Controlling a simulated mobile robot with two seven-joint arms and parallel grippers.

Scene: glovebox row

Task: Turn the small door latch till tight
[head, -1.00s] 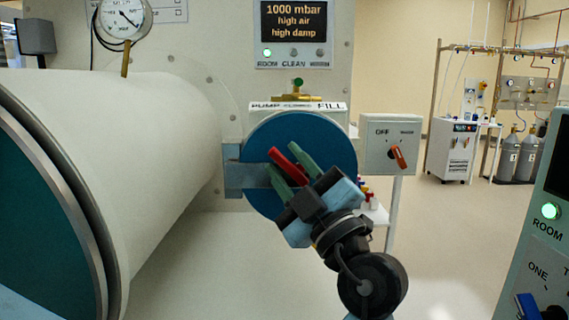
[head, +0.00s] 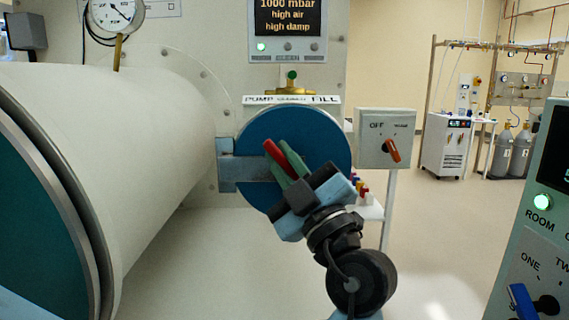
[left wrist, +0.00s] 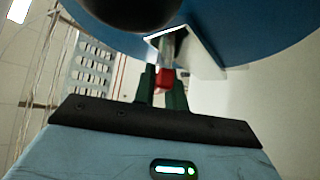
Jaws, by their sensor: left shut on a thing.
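The small door (head: 320,130) is a round blue disc, closed at the end of its chamber, with a grey hinge strap on its left. The latch (head: 272,150) is a red bar in front of the door's middle, slanting up to the left. My left gripper (head: 284,157) reaches it from the lower right, its green fingers shut on the bar. In the left wrist view the red latch (left wrist: 166,79) sits between the green fingertips, under the blue door (left wrist: 235,45). The fingers hide part of the bar. My right gripper is not in view.
A large white cylinder chamber (head: 120,130) with a blue end fills the left. A switch box (head: 385,138) on a post stands right of the door. A control panel (head: 535,240) edges in at the lower right. The floor between is clear.

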